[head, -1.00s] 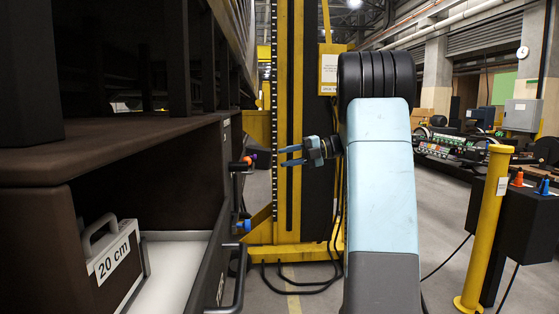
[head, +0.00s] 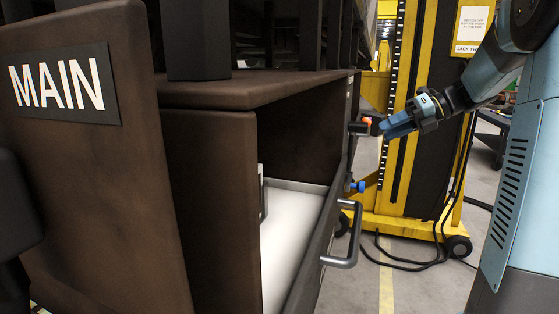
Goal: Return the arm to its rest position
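My gripper (head: 398,125) is at the upper right of the head view, at the end of my light-blue arm. Its fingers point left, toward a dark fitting with an orange part (head: 367,122) on the side of the brown railcar body (head: 90,190). The fingertips appear close to this fitting. I cannot tell whether they touch it, or whether the fingers are parted, as they overlap from this angle.
A blue knob (head: 356,186) sits above the handle. A yellow jack tower (head: 425,190) with cables at its base stands behind my gripper. A "MAIN" sign (head: 65,86) is at left.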

